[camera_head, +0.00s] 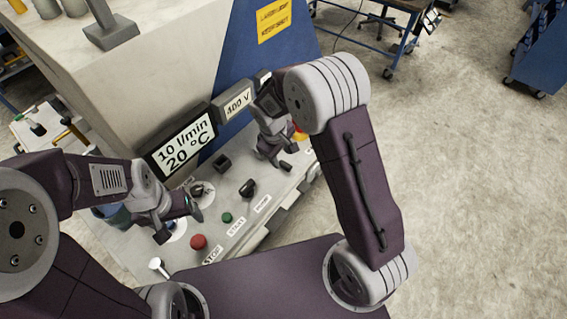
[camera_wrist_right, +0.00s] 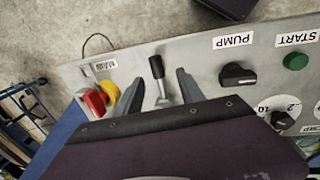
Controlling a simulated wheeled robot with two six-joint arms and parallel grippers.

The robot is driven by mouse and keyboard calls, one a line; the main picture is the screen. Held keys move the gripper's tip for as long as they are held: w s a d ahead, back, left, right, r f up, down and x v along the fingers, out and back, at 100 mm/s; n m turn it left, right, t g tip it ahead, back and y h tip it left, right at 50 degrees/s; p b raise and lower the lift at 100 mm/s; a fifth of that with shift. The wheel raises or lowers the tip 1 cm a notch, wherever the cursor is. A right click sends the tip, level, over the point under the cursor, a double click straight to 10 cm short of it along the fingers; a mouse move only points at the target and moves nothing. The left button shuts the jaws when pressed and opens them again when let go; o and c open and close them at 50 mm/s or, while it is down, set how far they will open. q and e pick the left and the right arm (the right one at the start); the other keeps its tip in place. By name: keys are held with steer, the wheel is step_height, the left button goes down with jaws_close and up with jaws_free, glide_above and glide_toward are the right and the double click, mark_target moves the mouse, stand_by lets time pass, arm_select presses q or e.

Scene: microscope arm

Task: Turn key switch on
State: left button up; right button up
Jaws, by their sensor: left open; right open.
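On the sloped grey control panel (camera_head: 235,215), a black-handled switch with a metal base (camera_wrist_right: 157,68) stands upright in the right wrist view. I cannot tell for sure whether it is the key switch; no label for it is readable. My right gripper (camera_wrist_right: 159,92) is open, with one finger on either side of this switch, and no grip on it shows. In the head view my right gripper (camera_head: 275,151) is over the panel's far right end and partly hides the controls there. My left gripper (camera_head: 180,220) is open and empty over the panel's left part.
A red and yellow main switch (camera_wrist_right: 102,98) is just left of my right gripper in the wrist view. A black PUMP knob (camera_wrist_right: 237,75), a green START button (camera_head: 227,217) and a red STOP button (camera_head: 198,241) are also on the panel. A display (camera_head: 182,145) stands behind.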

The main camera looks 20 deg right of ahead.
mark_target(286, 164)
steer(key=f, duration=0.2)
steer(key=w+d+f, duration=0.1)
steer(key=f, duration=0.1)
steer(key=d+f, duration=0.1)
steer(key=f, duration=0.2)
steer(key=shift+w+p, duration=0.3)
steer(key=shift+p, duration=0.05)
steer(key=shift+s+a+f, duration=0.15)
steer(key=shift+f, duration=0.15)
jaws_close()
steer(key=shift+w, duration=0.25)
stand_by(0.3)
